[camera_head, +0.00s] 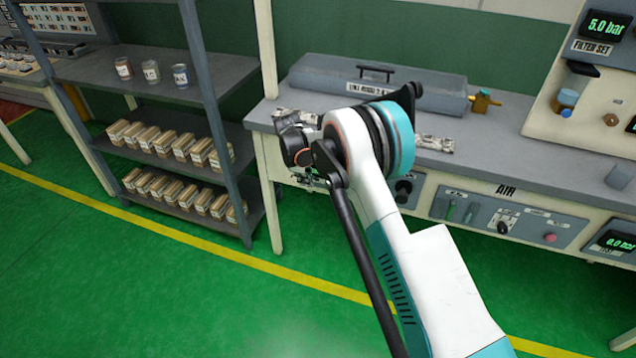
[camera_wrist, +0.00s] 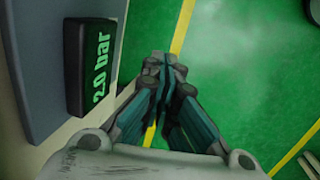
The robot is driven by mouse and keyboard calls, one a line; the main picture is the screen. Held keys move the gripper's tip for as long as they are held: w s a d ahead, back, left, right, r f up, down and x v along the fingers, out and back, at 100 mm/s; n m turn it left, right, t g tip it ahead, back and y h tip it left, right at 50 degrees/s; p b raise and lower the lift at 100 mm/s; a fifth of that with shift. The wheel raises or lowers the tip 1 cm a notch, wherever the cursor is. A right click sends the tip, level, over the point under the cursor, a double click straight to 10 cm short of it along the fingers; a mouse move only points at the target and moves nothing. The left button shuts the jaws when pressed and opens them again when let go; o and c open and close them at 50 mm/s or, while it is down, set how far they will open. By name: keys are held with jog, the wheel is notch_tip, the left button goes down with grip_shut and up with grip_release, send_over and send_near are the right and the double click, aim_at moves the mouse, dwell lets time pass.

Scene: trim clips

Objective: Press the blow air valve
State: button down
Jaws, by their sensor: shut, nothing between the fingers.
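The AIR panel (camera_head: 505,218) is on the bench front, right of my arm in the head view. In the wrist view my gripper (camera_wrist: 164,68) is shut and empty, above the green floor, right of a black "2.0 bar" display (camera_wrist: 91,66).
The bench top (camera_head: 560,160) holds a long grey case (camera_head: 420,92) with a brass fitting (camera_head: 483,100) near its right end. A pressure display (camera_head: 607,25) reads 5.0 bar. A shelf rack (camera_head: 160,75) with jars and boxes stands left. The floor in front is clear.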

jog(key=shift+w+a+r+p, duration=0.1)
jog(key=shift+a+r+p, duration=0.1)
jog(key=shift+a+r, duration=0.4)
jog(key=shift+w+a+r+p, duration=0.1)
jog(key=shift+a+r+p, duration=0.15)
jog(key=shift+a, duration=0.65)
jog(key=shift+w+a+r+p, duration=0.15)
jog(key=shift+a+r, duration=0.25)
jog(key=shift+a, duration=0.35)
jog(key=shift+s, duration=0.1)
